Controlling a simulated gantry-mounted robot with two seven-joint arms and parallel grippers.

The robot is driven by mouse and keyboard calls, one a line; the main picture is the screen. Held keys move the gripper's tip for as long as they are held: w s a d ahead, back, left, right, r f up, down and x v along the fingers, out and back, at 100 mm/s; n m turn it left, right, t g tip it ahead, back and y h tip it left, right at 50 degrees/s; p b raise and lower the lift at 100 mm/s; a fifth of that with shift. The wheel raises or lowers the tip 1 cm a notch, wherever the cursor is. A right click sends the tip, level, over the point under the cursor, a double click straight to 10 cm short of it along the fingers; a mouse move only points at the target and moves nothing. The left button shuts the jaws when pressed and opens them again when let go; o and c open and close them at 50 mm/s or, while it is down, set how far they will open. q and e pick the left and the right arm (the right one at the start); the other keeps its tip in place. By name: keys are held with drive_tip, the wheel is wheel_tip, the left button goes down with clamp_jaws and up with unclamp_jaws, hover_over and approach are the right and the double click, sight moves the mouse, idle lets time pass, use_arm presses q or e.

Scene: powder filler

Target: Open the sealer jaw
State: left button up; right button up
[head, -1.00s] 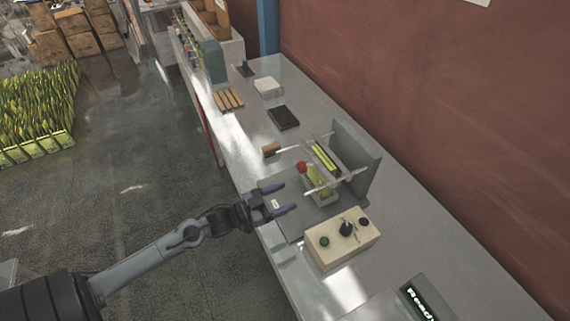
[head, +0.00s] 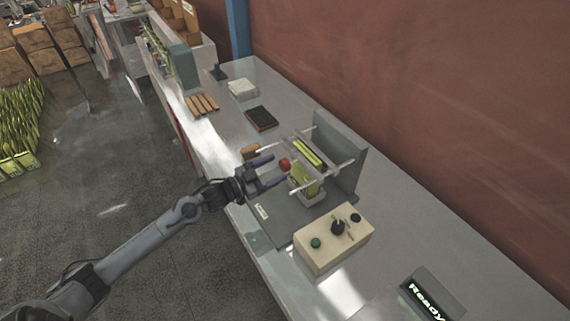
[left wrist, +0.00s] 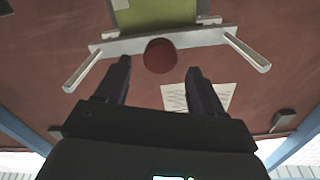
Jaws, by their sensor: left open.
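The sealer (head: 335,155) stands on the bench with a grey upright plate at its back. Its jaw (head: 312,152) is a framed bar on two light rods, with a yellow-green strip. A red knob (head: 285,164) sits on the jaw's front. A yellow-green pouch (head: 308,186) stands under the jaw in a small clear tray. My left gripper (head: 270,171) is open, its fingertips just short of the knob. In the left wrist view the knob (left wrist: 160,56) shows just beyond and between the two fingers (left wrist: 158,80), apart from them. My right gripper is not seen.
A cream control box (head: 334,238) with a black dial and buttons stands in front of the sealer. A "Ready" display (head: 425,298) is at the lower right. A dark pad (head: 261,118) and wooden blocks (head: 202,104) lie farther back. The red wall bounds the bench.

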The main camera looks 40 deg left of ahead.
sight(282, 165)
use_arm(q)
drive_tip(key=shift+x, duration=2.35)
clamp_jaws()
